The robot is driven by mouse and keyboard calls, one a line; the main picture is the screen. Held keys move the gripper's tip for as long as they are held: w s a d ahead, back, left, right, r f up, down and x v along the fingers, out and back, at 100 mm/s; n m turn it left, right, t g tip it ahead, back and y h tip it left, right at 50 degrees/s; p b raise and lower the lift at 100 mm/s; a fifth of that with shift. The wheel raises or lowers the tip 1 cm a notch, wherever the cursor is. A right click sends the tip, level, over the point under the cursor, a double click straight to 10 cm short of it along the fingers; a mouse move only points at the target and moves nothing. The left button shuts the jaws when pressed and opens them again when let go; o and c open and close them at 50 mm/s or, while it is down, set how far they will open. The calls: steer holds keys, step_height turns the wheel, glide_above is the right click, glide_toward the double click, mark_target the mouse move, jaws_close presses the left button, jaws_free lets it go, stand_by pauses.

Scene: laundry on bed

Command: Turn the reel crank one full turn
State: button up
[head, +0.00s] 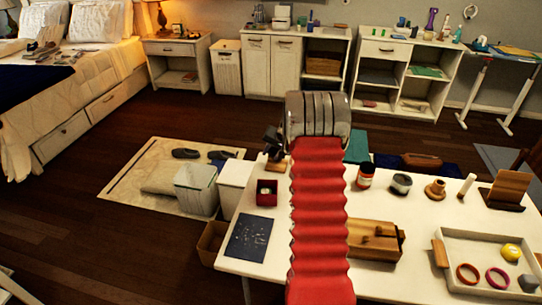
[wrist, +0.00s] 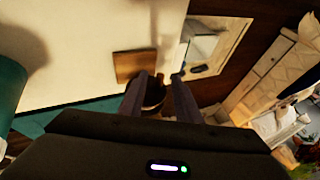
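The crank handle is not clear in either view.
On the white table (head: 230,200) are a red-lined box (head: 266,192), a dark speckled sheet (head: 249,237), a wooden box (head: 372,241), several jars and a white tray (head: 440,270). White bins (head: 196,188) stand beyond its left edge. Teal cloth (wrist: 12,85) is left in the wrist view.

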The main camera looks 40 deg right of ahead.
steer(key=v, duration=1.2)
